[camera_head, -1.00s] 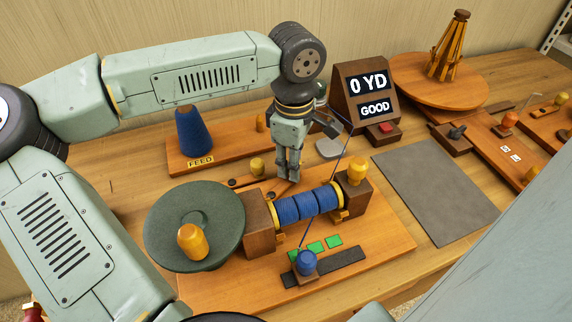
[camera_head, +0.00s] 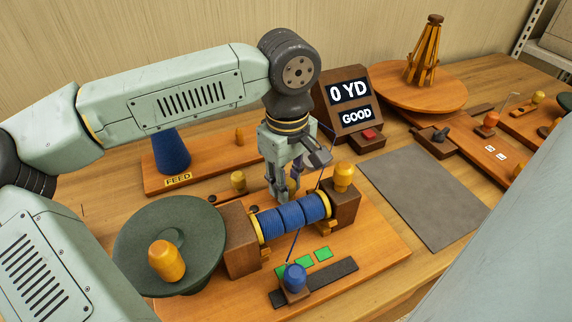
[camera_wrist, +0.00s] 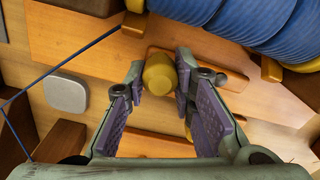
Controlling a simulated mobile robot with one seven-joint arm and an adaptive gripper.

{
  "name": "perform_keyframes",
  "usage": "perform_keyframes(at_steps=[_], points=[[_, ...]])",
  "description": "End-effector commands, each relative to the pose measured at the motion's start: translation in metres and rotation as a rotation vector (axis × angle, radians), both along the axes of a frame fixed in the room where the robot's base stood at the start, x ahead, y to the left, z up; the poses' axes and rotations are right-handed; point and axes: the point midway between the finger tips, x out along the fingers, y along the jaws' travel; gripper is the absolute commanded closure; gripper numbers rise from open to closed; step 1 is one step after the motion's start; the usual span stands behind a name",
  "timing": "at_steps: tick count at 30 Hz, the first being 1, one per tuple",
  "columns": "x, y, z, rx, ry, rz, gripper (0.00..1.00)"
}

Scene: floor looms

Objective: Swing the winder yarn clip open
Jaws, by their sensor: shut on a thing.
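My gripper (camera_head: 280,196) reaches down just behind the blue yarn spool (camera_head: 292,213) of the winder. In the wrist view my gripper (camera_wrist: 159,72) has its fingertips on either side of a yellow knob (camera_wrist: 159,76), shut on it. The knob stands at the end of a flat wooden arm (camera_wrist: 218,68), which appears to be the yarn clip. In the head view the fingers mostly hide this knob. I cannot tell how far the clip is swung. The spool also fills the top right of the wrist view (camera_wrist: 225,25).
Another yellow knob (camera_head: 238,181) stands left of my gripper. The green crank disc (camera_head: 140,240) is left of the spool, and a blue knob (camera_head: 295,277) is in front. The display (camera_head: 348,104) reads 0 YD, GOOD. A grey mat (camera_head: 425,195) lies clear at right.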

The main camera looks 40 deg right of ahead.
Motion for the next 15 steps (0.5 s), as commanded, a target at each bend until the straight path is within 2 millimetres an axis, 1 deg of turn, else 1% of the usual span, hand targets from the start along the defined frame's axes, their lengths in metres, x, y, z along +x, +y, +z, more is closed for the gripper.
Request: perform_keyframes(at_steps=[9,10,15], points=[[-0.0011,0.0002,0.0004,0.001,0.001,-0.005,1.0],[-0.0011,0.0002,0.0004,0.001,0.001,-0.005,0.75],[-0.0009,0.0002,0.0003,0.001,0.001,-0.004,0.64]])
